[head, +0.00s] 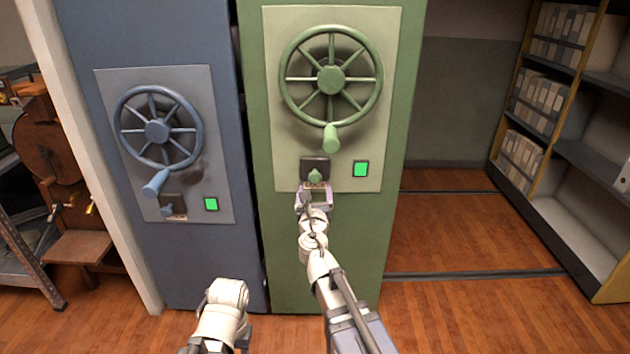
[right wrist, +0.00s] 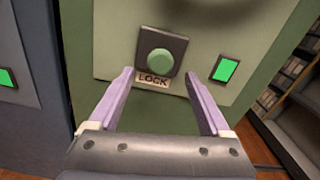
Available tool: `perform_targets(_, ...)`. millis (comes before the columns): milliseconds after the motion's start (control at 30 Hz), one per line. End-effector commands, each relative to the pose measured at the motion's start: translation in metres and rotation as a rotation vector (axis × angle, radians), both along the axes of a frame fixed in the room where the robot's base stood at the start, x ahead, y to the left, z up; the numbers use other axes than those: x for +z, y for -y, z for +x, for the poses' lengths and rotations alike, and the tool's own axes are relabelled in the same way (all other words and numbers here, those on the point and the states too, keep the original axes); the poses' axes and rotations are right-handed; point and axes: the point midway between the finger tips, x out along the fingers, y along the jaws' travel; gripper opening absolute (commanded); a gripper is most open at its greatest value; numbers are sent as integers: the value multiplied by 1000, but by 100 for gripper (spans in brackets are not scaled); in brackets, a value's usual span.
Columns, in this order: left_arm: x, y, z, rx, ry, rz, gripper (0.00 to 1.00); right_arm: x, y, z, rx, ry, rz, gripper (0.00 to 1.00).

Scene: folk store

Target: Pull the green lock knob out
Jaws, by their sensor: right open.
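The green lock knob (head: 315,176) sits on a dark square plate low on the grey panel of the green cabinet (head: 335,240). In the right wrist view the knob (right wrist: 160,62) is round, with a LOCK label (right wrist: 153,79) below it. My right gripper (head: 314,192) is open just in front of and below the knob. In the right wrist view its two pale purple fingers (right wrist: 168,75) stand wide apart, and the knob shows in the gap, beyond the tips. Nothing is between the fingers. My left arm shows at the bottom of the head view; its gripper is not visible.
A green handwheel (head: 331,80) with a hanging handle (head: 331,138) is above the knob. A lit green square (head: 361,169) is to its right. The blue cabinet (head: 180,262) on the left has its own wheel and knob. The floor at right is clear before shelves (head: 560,150).

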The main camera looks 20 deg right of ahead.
Motion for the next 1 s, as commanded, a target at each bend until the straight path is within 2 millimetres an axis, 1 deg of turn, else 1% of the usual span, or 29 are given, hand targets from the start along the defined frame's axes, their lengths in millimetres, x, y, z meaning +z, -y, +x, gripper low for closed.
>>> perform_targets(33, 0, 0, 0, 0, 0, 0, 50, 0, 2, 9, -1, 0, 1, 82)
perform_targets(200, 0, 0, 0, 0, 0, 0, 50, 0, 10, 35, -1, 0, 2, 82)
perform_targets(300, 0, 0, 0, 0, 0, 0, 50, 0, 14, 50, -1, 0, 2, 82)
perform_targets(400, 0, 0, 0, 0, 0, 0, 50, 0, 17, 59, -1, 0, 2, 82)
perform_targets(500, 0, 0, 0, 0, 0, 0, 50, 0, 18, 62, -1, 0, 2, 82)
perform_targets(700, 0, 0, 0, 0, 0, 0, 50, 0, 18, 61, -1, 0, 2, 82)
perform_targets(767, 0, 0, 0, 0, 0, 0, 50, 0, 18, 61, -1, 0, 2, 76)
perform_targets(1000, 0, 0, 0, 0, 0, 0, 50, 0, 18, 61, -1, 0, 2, 49)
